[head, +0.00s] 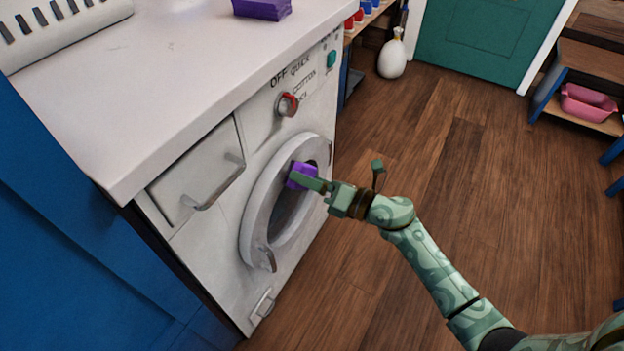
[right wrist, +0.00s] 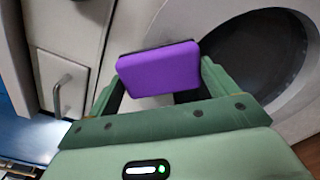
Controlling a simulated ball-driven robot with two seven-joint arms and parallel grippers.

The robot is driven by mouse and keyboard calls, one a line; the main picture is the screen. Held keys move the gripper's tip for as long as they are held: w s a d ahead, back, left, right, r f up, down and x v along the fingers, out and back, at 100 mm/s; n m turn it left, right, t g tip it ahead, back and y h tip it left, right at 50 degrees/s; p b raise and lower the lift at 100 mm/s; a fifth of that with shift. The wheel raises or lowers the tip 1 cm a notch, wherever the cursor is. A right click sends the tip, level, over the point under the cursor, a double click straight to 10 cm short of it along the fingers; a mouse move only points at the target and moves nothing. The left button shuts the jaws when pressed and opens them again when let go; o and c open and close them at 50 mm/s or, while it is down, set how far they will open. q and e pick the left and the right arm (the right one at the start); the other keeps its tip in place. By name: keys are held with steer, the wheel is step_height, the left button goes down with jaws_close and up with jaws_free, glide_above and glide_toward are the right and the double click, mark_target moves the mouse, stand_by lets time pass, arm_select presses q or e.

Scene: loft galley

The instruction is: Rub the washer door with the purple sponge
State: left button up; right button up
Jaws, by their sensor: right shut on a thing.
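The washer (head: 190,240) is a white front-loader under a white counter, with a round door (head: 252,226) whose ring surrounds dark glass. My right gripper (head: 308,181) is shut on the purple sponge (head: 298,174) and holds it in front of the upper part of the door. In the right wrist view the sponge (right wrist: 158,68) sits between the green fingers, with the door's ring (right wrist: 294,112) and dark glass to the right. I cannot tell whether the sponge touches the door. My left gripper is not in view.
A red-ringed knob (head: 288,104) and a drawer with a handle (head: 200,175) are on the washer's front. A second purple block (head: 262,9) and a white rack (head: 60,30) stand on the counter (head: 170,85).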

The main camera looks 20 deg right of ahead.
mark_target(315, 169)
steer(key=shift+x, duration=1)
steer(key=shift+w+d+f+b, duration=0.1)
steer(key=shift+w+d+b, duration=0.35)
steer(key=shift+d, duration=0.25)
steer(key=shift+w+d+f+b, duration=0.1)
steer(key=shift+w+d+b, duration=0.2)
steer(key=shift+w+d, duration=0.3)
steer(key=shift+w+d+r, duration=0.15)
steer(key=shift+w+d, duration=0.05)
steer(key=shift+d, duration=0.1)
steer(key=shift+s+a+r, duration=0.15)
steer(key=shift+s+a, duration=0.15)
steer(key=shift+a, duration=0.15)
steer(key=shift+s+a+r+p, duration=0.1)
steer(key=shift+s+a+p, duration=0.6)
steer(key=shift+a, duration=0.35)
steer(key=shift+s+a, duration=0.2)
steer(key=shift+a, duration=0.05)
steer(key=shift+s, duration=0.15)
